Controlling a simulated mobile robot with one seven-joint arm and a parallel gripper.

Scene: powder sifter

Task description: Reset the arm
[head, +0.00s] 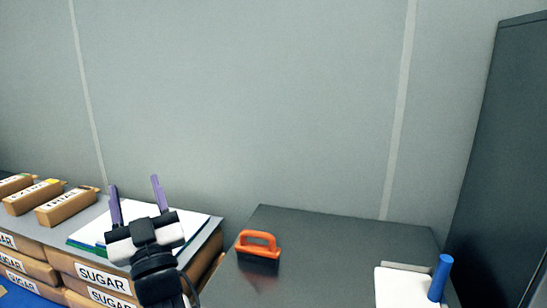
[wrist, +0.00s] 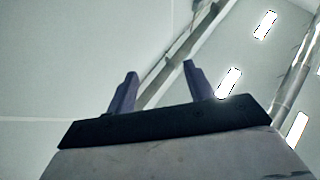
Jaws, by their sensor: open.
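My gripper (head: 136,190) is raised at the lower left of the head view, with its two purple fingers pointing up. The fingers are apart and nothing is between them. In the wrist view my gripper (wrist: 157,82) also shows open and empty, against the wall, ceiling lights and pipes. In the head view it stands in front of a stack of white paper (head: 190,222), and part of the stack is hidden behind it.
Cardboard boxes labelled SUGAR (head: 105,277) are stacked at the lower left, with smaller labelled boxes (head: 66,205) on top. A dark table (head: 335,240) holds an orange-handled tool (head: 258,246). A white object with a blue handle (head: 440,278) and a dark cabinet (head: 500,150) are at right.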

